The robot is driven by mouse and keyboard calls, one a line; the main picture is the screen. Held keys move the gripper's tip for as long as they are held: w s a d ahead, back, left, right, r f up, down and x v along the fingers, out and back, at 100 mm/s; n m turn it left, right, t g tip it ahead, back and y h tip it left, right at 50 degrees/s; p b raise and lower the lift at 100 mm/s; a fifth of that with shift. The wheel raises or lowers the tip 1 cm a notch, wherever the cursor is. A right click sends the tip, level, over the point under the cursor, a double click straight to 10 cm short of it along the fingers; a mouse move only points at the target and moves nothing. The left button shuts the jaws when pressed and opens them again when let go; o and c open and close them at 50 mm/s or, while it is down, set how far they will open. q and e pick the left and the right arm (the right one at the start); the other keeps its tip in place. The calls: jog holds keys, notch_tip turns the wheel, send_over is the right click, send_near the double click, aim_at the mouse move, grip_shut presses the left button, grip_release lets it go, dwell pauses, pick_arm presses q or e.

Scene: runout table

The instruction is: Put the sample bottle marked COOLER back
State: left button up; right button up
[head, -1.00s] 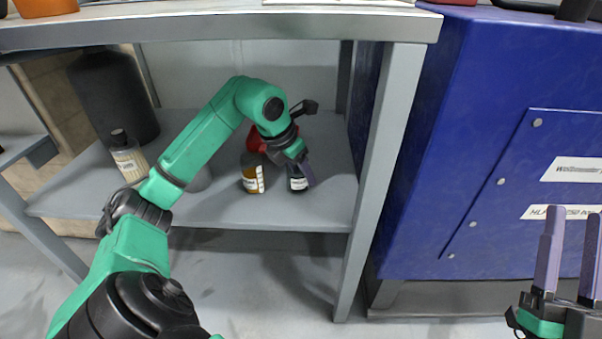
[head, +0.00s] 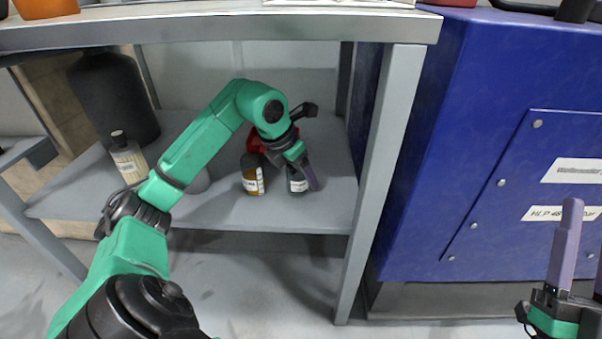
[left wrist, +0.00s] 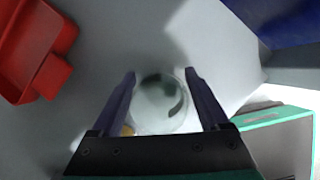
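A small bottle with a dark body and a pale label (head: 298,184) stands on the lower shelf; I cannot read its label. My left gripper (head: 310,178) reaches down at it. In the left wrist view the fingers of my left gripper (left wrist: 160,85) are apart, with a round, clear-looking vessel (left wrist: 160,112) between them and small gaps at both sides. A brown bottle with a white label (head: 252,178) stands just left of it. A cream bottle with a dark cap (head: 128,158) stands further left. My right gripper (head: 582,240) is open and empty at the lower right, partly cut off.
The lower shelf (head: 250,212) sits under the table top (head: 200,28). A red object (head: 257,140), also in the left wrist view (left wrist: 32,50), is behind the bottles. A large dark container (head: 115,98) stands back left. A table leg (head: 385,180) and blue cabinet (head: 470,120) bound the right.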

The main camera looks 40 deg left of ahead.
pick_arm(q)
jog(key=shift+r, duration=0.1)
dwell(0.3)
jog(key=p+v, duration=0.1)
jog(key=v, duration=0.2)
jog(key=p+v, duration=0.1)
jog(key=v, duration=0.3)
jog(key=shift+s+r, duration=0.15)
jog(key=shift+r, duration=0.1)
pick_arm(e)
notch_tip(320, 180, down, 23)
jog(key=a+m+g+h, duration=0.2)
jog(key=a+g+h, duration=0.1)
jog(key=g, duration=0.4)
jog(key=shift+f+h, duration=0.2)
jog(key=shift+h, duration=0.1)
jog(key=shift+w, duration=0.1)
